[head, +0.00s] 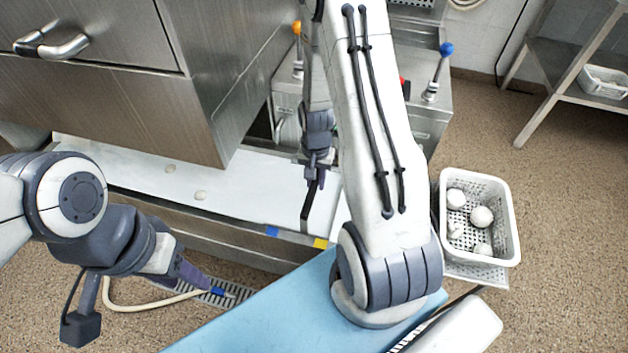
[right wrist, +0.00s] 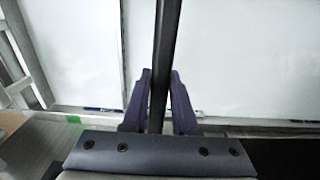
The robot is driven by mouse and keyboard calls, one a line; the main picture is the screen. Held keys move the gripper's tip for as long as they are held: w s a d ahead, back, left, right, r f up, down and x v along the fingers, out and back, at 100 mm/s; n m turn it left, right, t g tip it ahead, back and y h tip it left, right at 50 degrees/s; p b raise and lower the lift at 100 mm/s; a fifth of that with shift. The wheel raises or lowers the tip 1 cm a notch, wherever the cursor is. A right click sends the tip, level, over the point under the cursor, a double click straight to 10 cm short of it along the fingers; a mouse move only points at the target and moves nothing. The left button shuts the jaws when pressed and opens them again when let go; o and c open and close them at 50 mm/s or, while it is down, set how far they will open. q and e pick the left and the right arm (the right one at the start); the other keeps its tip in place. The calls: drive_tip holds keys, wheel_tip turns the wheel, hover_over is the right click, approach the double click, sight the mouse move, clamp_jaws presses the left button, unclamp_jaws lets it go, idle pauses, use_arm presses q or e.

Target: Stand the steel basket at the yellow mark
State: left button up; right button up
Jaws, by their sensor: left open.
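A yellow mark (head: 320,243) lies at the front edge of the pale counter. My right gripper (head: 316,178) is over the counter behind it. In the right wrist view, its two purple fingers (right wrist: 160,100) stand on either side of a dark bar (right wrist: 165,45) that fills the gap between them. In the head view the bar (head: 307,208) runs from the fingertips towards the counter's front edge. I cannot make out a steel basket body; my arm hides part of the counter. My left gripper (head: 196,279) is open and empty at the lower left, in front of the counter.
A blue mark (head: 272,231) is left of the yellow one. A white perforated basket (head: 507,215) with several pale round items stands at the right. A steel cabinet (head: 190,110) stands over the counter's left part. A blue surface (head: 265,315) is in front.

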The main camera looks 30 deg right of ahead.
drive_tip(key=o, duration=0.4)
drive_tip(key=shift+o, duration=0.2)
drive_tip(key=shift+r, duration=0.1)
wheel_tip(320, 180, up, 10)
drive_tip(key=shift+a+r+p, duration=0.1)
drive_tip(key=shift+r+p, duration=0.15)
drive_tip(key=shift+p, duration=0.95)
